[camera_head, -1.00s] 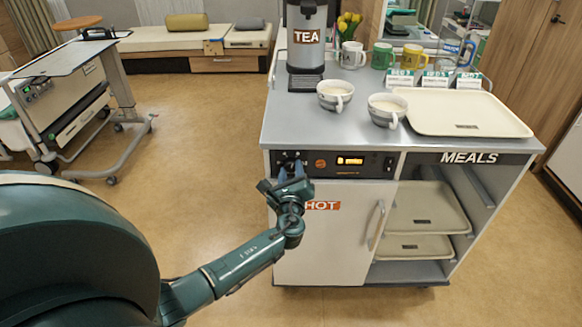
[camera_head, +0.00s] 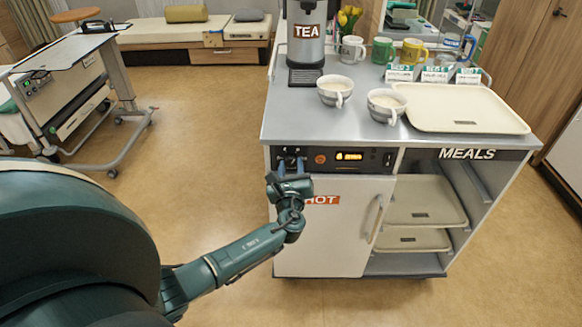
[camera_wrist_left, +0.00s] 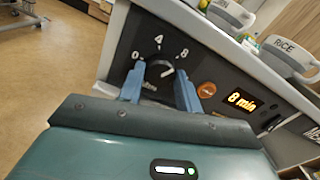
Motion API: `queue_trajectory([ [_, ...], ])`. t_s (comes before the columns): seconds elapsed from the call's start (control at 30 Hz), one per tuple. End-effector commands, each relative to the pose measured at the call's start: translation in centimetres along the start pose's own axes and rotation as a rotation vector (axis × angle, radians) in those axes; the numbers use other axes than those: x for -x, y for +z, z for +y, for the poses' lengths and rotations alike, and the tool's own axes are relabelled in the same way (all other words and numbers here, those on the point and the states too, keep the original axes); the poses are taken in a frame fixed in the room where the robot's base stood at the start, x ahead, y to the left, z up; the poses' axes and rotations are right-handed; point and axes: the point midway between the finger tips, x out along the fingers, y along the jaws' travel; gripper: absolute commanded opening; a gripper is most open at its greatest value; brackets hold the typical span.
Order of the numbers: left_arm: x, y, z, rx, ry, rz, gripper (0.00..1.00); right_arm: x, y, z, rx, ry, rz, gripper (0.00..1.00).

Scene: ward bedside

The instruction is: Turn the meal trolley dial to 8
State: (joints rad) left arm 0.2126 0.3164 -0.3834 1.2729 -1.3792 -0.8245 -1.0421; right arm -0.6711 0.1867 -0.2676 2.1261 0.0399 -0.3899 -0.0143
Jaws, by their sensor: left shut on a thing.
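The meal trolley (camera_head: 335,228) stands ahead of me, with a dark control panel under its top. The black dial (camera_wrist_left: 158,69) is on that panel, with 0, 4 and 8 printed around it. My left gripper (camera_head: 290,165) is at the panel's left end, its blue fingers shut on the dial, one on each side. A pale mark shows on the dial's face, but its exact direction is hard to read. The lit orange display (camera_wrist_left: 241,101) beside it reads "8 min". The dial is mostly hidden in the head view. My right gripper is not in view.
Two bowls, a tea urn (camera_head: 306,40), several mugs and a beige tray (camera_head: 460,108) are on the trolley top. The HOT door (camera_head: 335,255) is shut below the panel. Open floor lies left of the trolley, with a wheeled overbed table beyond.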

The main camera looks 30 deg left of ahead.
Motion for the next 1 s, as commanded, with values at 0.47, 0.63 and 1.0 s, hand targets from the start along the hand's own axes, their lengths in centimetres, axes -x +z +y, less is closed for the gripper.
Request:
queue_trajectory([
  [0.47,0.0,0.0,0.0,0.002,0.000,0.001,0.56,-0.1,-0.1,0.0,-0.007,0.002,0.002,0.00],
  [0.63,0.5,-0.1,0.0,0.002,-0.001,0.002,0.56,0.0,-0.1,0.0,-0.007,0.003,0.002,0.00],
  [1.0,7.6,-0.2,0.0,0.003,-0.001,0.005,0.56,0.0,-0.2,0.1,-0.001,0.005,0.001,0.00],
])
